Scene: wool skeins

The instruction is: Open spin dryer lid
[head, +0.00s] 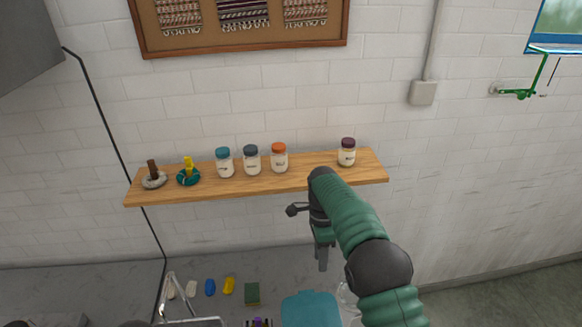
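I cannot pick out a spin dryer or its lid for certain in the head view. A teal, flat-topped object (312,308) is cut off by the bottom edge, and I cannot tell what it is. My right arm comes up from the lower right, and my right gripper (322,262) points down in front of the wall, above the counter and the teal object. Its fingers are small and partly hidden by the wrist, so their opening does not show. My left gripper is out of view.
A wooden shelf (240,189) on the white brick wall holds several lidded jars and two small ring-shaped items, just behind my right arm. On the grey counter (110,292) stand a metal tap (171,290), several small coloured items and a green sponge-like block (252,293).

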